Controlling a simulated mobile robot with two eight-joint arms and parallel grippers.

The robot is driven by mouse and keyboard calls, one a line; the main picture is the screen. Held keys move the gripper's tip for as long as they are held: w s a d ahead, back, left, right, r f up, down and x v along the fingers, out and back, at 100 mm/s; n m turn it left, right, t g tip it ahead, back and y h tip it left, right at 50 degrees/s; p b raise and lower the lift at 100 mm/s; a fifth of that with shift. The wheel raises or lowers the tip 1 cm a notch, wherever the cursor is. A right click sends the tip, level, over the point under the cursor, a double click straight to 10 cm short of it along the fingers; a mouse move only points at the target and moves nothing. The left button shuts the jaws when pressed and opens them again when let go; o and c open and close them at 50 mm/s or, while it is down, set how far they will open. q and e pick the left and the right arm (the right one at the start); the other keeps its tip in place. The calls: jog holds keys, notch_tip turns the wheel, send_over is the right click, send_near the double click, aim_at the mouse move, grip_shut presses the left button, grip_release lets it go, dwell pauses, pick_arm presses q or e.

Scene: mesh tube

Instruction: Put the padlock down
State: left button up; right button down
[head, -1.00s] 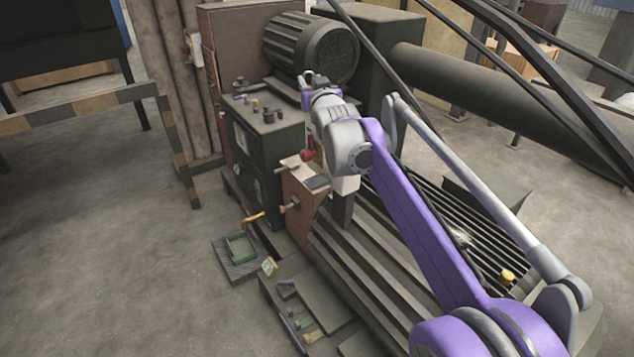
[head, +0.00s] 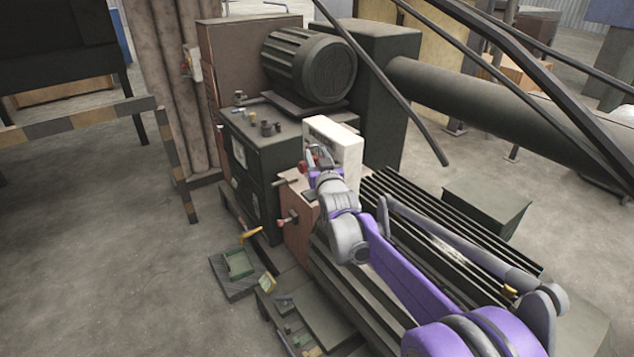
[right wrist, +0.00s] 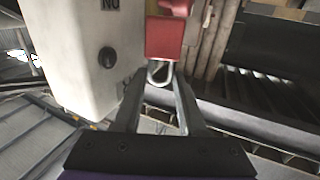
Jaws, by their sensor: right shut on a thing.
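The red padlock (right wrist: 166,38) is in the right wrist view, its metal shackle (right wrist: 160,73) towards me. My right gripper (right wrist: 159,76) is shut on it, with the fingertips at the shackle. The padlock's body sticks out past the fingertips, beside the white box (right wrist: 84,52). I cannot tell whether it touches the box. In the head view my right gripper (head: 322,155) is in front of the white box (head: 343,150). Small red patches show near the gripper, but which is the padlock is unclear. My left gripper is not in view.
A dark machine cabinet (head: 262,165) with small items on top stands left of the box, with a ribbed motor (head: 312,65) behind. A slatted bed (head: 430,222) lies to the right. Open floor lies at left.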

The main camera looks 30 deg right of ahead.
jog(key=shift+f, duration=3.85)
jog(key=shift+f+b, duration=0.1)
jog(key=shift+b, duration=0.25)
jog(key=c, duration=0.8)
grip_release()
jog(key=shift+o, duration=0.2)
jog(key=shift+r, duration=0.2)
jog(key=v, duration=1.2)
jog(key=s+a+f+n+g+y, duration=0.2)
jog(key=s+a+f+g+y, duration=0.3)
jog(key=s+a+f, duration=0.6)
jog(key=s+a+f+g, duration=0.3)
jog(key=s, duration=0.5)
jog(key=s+a+f+n+g, duration=0.1)
jog(key=s+a+f+g, duration=0.2)
jog(key=s, duration=0.6)
jog(key=shift+f+n+g+y+b, duration=0.3)
jog(key=shift+g+b, duration=0.1)
jog(key=shift+g, duration=0.1)
